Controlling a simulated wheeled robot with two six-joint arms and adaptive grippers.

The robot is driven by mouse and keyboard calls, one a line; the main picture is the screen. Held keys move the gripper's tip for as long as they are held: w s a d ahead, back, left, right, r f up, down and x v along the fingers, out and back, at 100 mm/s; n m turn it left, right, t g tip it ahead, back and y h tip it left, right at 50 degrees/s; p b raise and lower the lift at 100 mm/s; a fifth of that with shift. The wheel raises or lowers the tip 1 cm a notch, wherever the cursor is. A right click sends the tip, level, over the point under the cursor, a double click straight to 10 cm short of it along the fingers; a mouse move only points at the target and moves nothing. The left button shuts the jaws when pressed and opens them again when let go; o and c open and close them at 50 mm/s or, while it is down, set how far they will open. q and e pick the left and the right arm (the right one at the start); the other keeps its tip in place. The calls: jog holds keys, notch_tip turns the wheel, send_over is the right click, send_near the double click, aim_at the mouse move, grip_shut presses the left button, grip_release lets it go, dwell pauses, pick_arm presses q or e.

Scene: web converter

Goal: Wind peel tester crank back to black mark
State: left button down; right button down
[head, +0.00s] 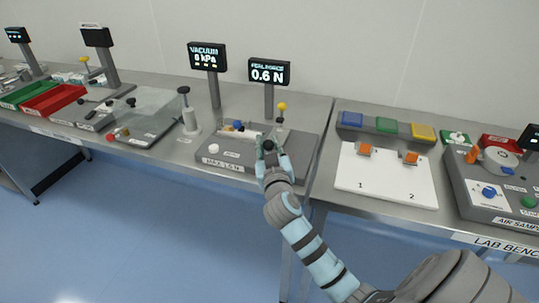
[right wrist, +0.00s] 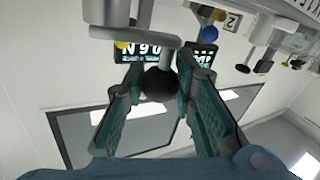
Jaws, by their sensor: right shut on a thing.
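The peel tester (head: 225,165) is a grey box on the bench with a white knob (head: 213,148) and a front label reading "MAX 1.5 N". Its display (head: 269,73) reads 0.6 N. My right gripper (head: 270,153) reaches the tester's front right side and is shut on the crank's black ball knob (head: 268,145). In the right wrist view the black knob (right wrist: 159,84) sits between the fingers, with the grey crank arm (right wrist: 133,37) just beyond it. I cannot make out the black mark; the gripper and crank cover part of the tester. My left gripper is not in view.
A yellow-topped post (head: 281,107) stands behind the crank. A vacuum display (head: 207,57) and a clear-covered unit (head: 150,112) are to the left. A white board (head: 386,184) with orange blocks lies to the right. Bare bench shows around the tester.

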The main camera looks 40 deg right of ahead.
aim_at(268, 150)
jog(key=h, duration=0.1)
jog(key=m+g+b, duration=0.1)
jog(key=m+h+b, duration=0.1)
jog(key=shift+w+d+f+g+h, duration=0.25)
jog(key=shift+w+f+g+h, duration=0.05)
jog(key=shift+g, duration=0.1)
jog(key=shift+w+d+r+m+g+h+b, duration=0.1)
jog(key=shift+d+r+m+g+h+b, duration=0.1)
jog(key=shift+m+g+h+b, duration=0.6)
jog(key=c, duration=1.3)
grip_release()
jog(key=shift+w, duration=0.1)
jog(key=shift+s+a, duration=0.2)
jog(key=v, duration=0.7)
jog(key=shift+s+d, duration=0.1)
jog(key=shift+d, duration=0.1)
